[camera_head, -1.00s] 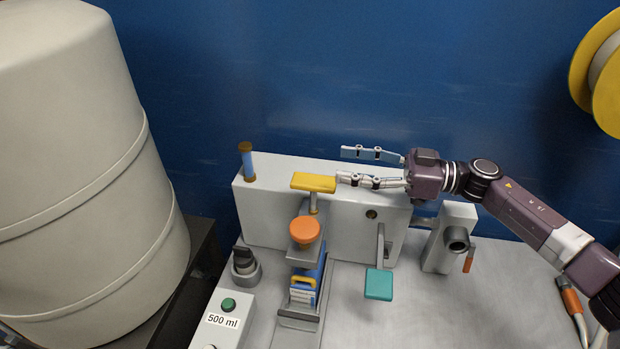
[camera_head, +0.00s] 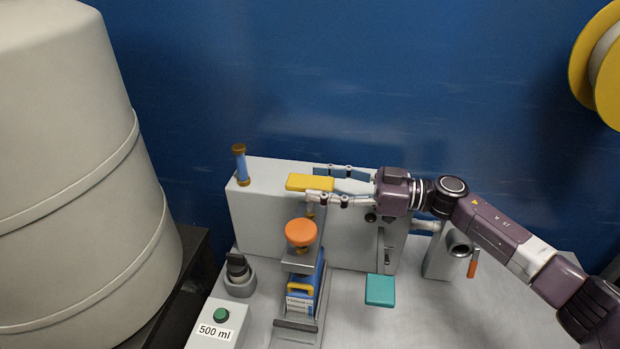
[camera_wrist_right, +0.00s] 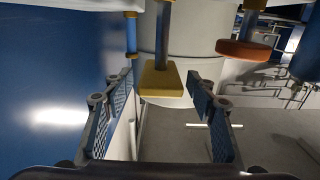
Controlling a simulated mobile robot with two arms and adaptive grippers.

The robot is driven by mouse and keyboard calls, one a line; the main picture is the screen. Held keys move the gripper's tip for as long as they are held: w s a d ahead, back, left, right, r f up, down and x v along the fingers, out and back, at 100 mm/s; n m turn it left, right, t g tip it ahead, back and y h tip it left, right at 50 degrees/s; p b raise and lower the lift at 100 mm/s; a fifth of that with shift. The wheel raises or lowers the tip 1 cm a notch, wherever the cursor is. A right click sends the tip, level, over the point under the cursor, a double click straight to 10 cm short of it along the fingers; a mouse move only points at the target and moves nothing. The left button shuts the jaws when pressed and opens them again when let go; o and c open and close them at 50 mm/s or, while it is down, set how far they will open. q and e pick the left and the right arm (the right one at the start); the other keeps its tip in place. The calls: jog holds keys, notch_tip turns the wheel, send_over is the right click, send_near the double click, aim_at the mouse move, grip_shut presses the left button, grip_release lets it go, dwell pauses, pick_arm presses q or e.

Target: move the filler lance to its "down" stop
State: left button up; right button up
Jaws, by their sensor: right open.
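A yellow block handle (camera_head: 300,182) on a grey stem sits at the top of the grey machine housing (camera_head: 255,215); I take it for the filler lance's handle, but no label shows. My right gripper (camera_head: 313,184) is open, with its fingers reaching left on either side of the handle's right end. In the right wrist view the yellow handle (camera_wrist_right: 161,80) lies between the open fingertips (camera_wrist_right: 155,88), apart from both. An orange round knob (camera_head: 301,232) stands in front of it, above a blue container (camera_head: 303,290) with a yellow grip. My left gripper is not in view.
A teal paddle (camera_head: 380,290) hangs right of the container. A blue post (camera_head: 241,166) with brown ends stands on the housing's left. A green button (camera_head: 221,314) is on the 500 ml box. A large pale drum (camera_head: 70,190) fills the left side.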

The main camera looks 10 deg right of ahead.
jog(key=shift+x, duration=1.35)
jog(key=shift+f, duration=0.1)
grip_shut()
